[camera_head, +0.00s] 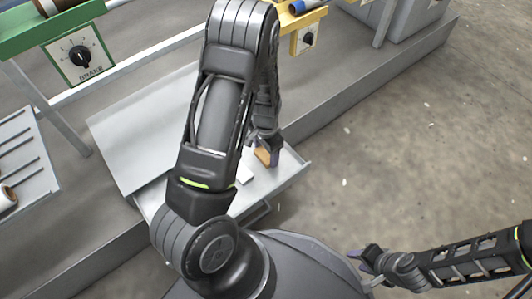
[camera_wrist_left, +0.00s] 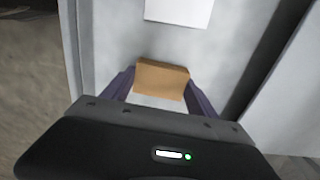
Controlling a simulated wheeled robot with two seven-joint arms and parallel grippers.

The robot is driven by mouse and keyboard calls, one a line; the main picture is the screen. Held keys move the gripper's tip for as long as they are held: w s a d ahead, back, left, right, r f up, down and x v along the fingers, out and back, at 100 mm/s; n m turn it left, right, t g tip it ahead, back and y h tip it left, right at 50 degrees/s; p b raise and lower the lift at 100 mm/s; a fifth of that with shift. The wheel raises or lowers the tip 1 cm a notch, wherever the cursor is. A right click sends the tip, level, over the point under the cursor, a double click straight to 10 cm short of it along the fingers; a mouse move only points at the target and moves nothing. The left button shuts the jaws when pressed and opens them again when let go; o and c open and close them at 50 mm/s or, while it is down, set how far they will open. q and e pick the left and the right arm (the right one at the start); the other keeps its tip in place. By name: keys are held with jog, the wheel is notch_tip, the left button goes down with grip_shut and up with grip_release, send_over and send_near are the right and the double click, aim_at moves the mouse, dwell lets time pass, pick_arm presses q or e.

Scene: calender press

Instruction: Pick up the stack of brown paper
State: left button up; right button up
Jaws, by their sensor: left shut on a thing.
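The stack of brown paper (camera_wrist_left: 160,80) is a small orange-brown block in the left wrist view. It also shows in the head view (camera_head: 263,156), partly covered by my left gripper. My left gripper (camera_head: 266,146) reaches down over the grey metal tray (camera_head: 285,178). In the left wrist view its two fingers (camera_wrist_left: 160,90) are on either side of the stack, shut on it. I cannot tell whether the stack is clear of the tray. My right gripper (camera_head: 366,267) hangs over the floor at the lower right, away from the tray; its opening is unclear.
A white stack (camera_head: 244,174) lies on the tray; a white sheet-like piece (camera_wrist_left: 180,10) shows in the wrist view. A grey panel (camera_head: 140,125) stands left of the tray. A green box with a BRAKE dial (camera_head: 80,55) is upper left. Floor at right is open.

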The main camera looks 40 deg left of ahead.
aim_at(266, 154)
pick_arm(q)
notch_tip(266, 154, up, 10)
jog(key=p, duration=0.4)
jog(key=shift+f, duration=0.15)
jog(key=shift+w, duration=0.1)
